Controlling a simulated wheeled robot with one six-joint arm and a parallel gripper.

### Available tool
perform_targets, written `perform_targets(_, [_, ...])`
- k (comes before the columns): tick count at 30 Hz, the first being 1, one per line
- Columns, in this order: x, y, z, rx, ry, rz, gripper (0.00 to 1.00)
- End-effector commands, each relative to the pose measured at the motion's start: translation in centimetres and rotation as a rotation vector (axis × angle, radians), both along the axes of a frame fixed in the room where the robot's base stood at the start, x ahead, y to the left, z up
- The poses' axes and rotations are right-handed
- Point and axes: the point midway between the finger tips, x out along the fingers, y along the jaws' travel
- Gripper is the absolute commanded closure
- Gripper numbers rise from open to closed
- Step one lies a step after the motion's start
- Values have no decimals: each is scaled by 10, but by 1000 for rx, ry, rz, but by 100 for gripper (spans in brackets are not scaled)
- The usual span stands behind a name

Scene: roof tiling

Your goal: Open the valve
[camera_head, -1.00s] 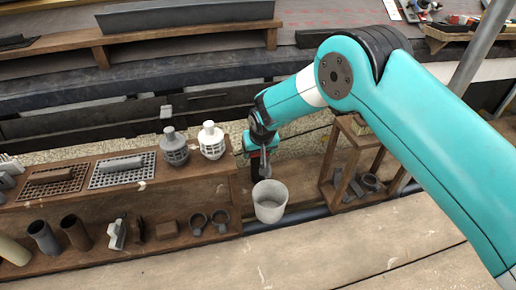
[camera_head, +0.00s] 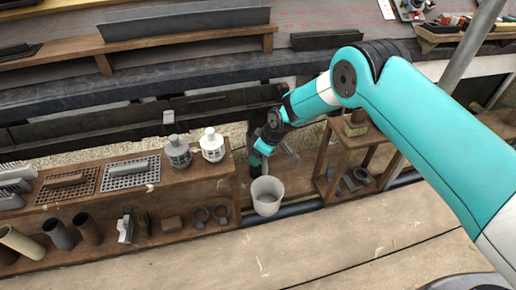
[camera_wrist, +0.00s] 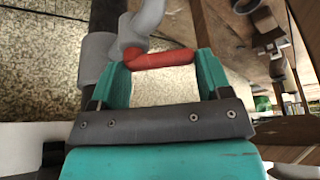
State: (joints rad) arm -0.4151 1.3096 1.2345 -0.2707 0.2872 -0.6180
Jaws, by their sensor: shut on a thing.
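The valve shows in the wrist view as a pale grey body (camera_wrist: 142,22) with a red lever handle (camera_wrist: 163,59). My gripper (camera_wrist: 160,66) has its two teal fingers on either side of the red handle and is shut on it. The handle lies across between the fingertips. In the head view my gripper (camera_head: 260,158) is low beside the right end of the wooden shelf, just above a whitish bucket (camera_head: 267,196). The valve itself is mostly hidden there behind my gripper.
The wooden shelf (camera_head: 190,190) on the left holds grates, vent caps and pipe pieces. A small wooden rack (camera_head: 335,150) stands close on the right. Plank flooring (camera_head: 330,245) in front is clear.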

Motion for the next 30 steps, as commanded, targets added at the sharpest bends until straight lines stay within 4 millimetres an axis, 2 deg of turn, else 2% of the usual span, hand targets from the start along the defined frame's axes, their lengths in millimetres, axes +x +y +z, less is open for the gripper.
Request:
perform_targets(15, [-3,-11,-2,2,5,472,52])
perform_targets(24, [-3,-15,-2,0,6,647,52])
perform_targets(30, [-3,-16,-2,1,8,703,52])
